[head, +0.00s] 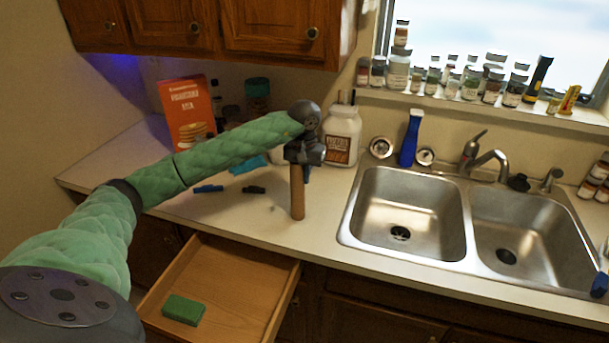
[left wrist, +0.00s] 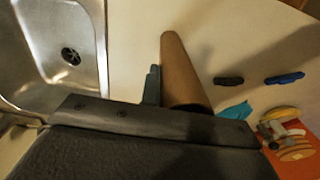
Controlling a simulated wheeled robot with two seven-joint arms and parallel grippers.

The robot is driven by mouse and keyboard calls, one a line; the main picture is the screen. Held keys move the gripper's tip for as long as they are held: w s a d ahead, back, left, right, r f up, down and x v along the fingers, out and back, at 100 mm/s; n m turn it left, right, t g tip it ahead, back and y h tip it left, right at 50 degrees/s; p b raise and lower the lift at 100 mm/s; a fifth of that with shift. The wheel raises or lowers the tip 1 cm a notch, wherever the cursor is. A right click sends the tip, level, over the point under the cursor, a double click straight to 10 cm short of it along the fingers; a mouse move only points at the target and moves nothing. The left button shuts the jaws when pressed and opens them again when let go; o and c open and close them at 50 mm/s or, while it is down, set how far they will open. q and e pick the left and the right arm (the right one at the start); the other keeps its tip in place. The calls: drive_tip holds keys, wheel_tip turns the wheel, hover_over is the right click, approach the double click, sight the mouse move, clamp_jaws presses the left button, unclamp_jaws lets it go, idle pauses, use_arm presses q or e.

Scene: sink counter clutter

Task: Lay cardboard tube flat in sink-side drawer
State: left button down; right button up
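A brown cardboard tube (head: 297,194) is upright over the counter left of the sink; I cannot tell whether its lower end touches the counter. My left gripper (head: 305,166) is at the tube's upper end, pointing down. In the left wrist view the tube (left wrist: 182,75) stretches away from the gripper, with a grey finger (left wrist: 152,86) close along its left side. The other finger is not distinct, so the grip is unclear. The sink-side drawer (head: 238,285) is pulled open below the counter, with a green sponge (head: 183,309) inside.
A blue marker (head: 208,188) and a dark one (head: 254,190) lie on the counter left of the tube. A white jar (head: 341,136) and an orange box (head: 187,111) stand behind. The double sink (head: 408,262) is to the right. Much of the drawer floor is bare.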

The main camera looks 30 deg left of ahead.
use_arm(q)
drive_tip(key=c, duration=2.1)
unclamp_jaws()
use_arm(e)
drive_tip(key=shift+w, duration=0.25)
use_arm(q)
drive_tip(key=o, duration=0.4)
use_arm(e)
drive_tip(key=shift+s, duration=0.1)
drive_tip(key=shift+r, duration=0.15)
use_arm(q)
wheel_tip(320, 180, up, 4)
drive_tip(key=shift+r+b, duration=0.1)
drive_tip(key=shift+b, duration=1.15)
wheel_tip(320, 180, up, 6)
drive_tip(key=b, duration=0.3)
drive_tip(key=shift+r, duration=1)
use_arm(e)
drive_tip(key=w+a+r, duration=0.4)
drive_tip(key=w+r, duration=0.3)
drive_tip(key=w, duration=0.1)
drive_tip(key=shift+w+r, duration=0.15)
drive_tip(key=shift+w, duration=0.15)
